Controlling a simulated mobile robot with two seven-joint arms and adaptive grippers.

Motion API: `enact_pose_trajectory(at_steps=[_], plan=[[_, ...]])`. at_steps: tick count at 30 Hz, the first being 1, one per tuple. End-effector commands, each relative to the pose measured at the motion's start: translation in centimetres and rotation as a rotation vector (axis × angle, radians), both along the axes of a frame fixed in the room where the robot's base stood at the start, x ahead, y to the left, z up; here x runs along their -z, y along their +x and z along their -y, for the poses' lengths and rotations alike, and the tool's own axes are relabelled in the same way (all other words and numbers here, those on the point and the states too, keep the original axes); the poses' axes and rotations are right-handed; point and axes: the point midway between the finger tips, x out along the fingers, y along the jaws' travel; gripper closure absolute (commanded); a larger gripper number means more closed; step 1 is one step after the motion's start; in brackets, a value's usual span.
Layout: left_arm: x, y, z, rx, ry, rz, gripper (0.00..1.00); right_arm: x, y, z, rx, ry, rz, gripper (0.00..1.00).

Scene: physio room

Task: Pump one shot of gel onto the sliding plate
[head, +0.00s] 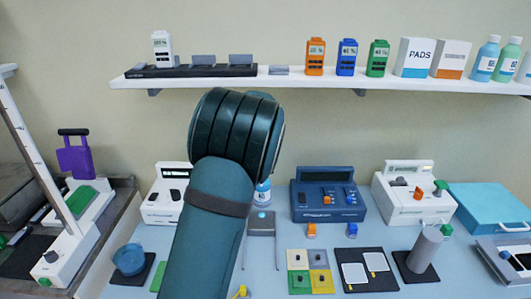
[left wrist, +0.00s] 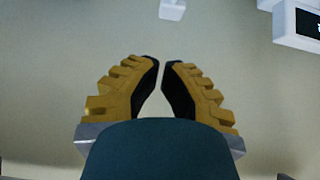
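A blue-and-white bottle (head: 263,192) stands on the table behind my arm in the head view, partly hidden; I cannot make out its pump top. In front of it is a grey plate-like part (head: 261,222) with a blue spot and thin rails, partly covered by my arm; I cannot tell for certain that it is the sliding plate. My left gripper (left wrist: 160,64) shows in the left wrist view with yellow fingers and black pads. Its tips almost meet, with nothing between them. My right gripper is not in view.
A shelf (head: 290,80) with boxes and bottles runs along the wall. The table holds a blue device (head: 328,198), a white device (head: 414,203), coloured pads (head: 322,281), a grey cylinder (head: 425,250), a turquoise case (head: 490,207) and a blue bowl (head: 129,259).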

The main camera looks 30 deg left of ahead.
Motion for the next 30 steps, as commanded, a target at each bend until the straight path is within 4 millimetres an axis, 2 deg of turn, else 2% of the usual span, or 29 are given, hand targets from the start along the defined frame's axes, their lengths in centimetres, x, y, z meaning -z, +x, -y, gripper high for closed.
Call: enact_pose_trajectory(at_steps=[4, 9, 30], plan=[[-1.6, -1.2, 0.9, 0.003, -0.001, 0.002, 1.0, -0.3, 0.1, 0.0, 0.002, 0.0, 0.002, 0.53], [-2.3, -1.9, 1.2, 0.001, 0.0, 0.0, 1.0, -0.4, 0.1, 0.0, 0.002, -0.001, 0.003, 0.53], [-2.8, -2.0, 1.3, 0.001, -0.001, 0.0, 1.0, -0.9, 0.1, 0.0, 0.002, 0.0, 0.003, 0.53]])
